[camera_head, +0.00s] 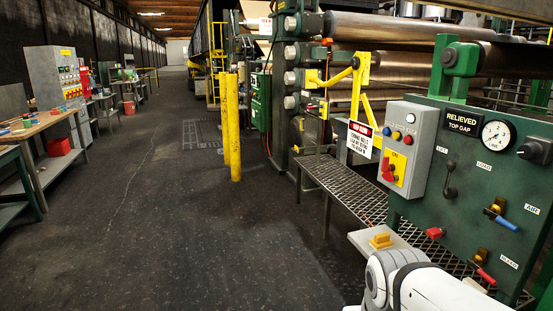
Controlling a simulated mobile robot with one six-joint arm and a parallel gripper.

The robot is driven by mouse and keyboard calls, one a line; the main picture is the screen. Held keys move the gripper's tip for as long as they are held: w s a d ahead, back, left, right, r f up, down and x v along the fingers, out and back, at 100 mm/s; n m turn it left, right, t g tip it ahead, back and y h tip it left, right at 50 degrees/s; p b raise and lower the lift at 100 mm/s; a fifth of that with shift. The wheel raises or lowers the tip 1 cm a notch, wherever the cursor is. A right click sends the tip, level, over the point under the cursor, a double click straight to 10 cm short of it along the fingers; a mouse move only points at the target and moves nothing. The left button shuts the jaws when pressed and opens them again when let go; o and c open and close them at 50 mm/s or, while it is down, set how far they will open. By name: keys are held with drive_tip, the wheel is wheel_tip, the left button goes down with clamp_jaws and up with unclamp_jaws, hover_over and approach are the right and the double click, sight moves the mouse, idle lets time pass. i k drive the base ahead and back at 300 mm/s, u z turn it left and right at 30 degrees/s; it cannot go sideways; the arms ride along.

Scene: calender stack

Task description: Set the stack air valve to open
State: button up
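The green control panel (435,180) stands at the right. A valve with a blue lever (500,220) sits low on its right side, beside a white label reading AIR (531,209). The lever slants down to the right from a brass-coloured body (498,204). Below it, a second valve with a red lever (485,275) sits by a label that seems to read BLEED (508,264). A white part of my arm shows at the bottom right, in front of the panel's lower left. My gripper is not visible.
A grey box with a red switch on a yellow plate, a gauge (496,135) and a black lever (450,178) are on the panel. A metal grating walkway (345,185) and a yellow block (382,241) lie left of it. Yellow posts (233,125) stand farther back.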

sight(499, 219)
drive_tip(key=z, duration=2.05)
drive_tip(key=i, duration=0.35)
drive_tip(key=u, duration=0.3)
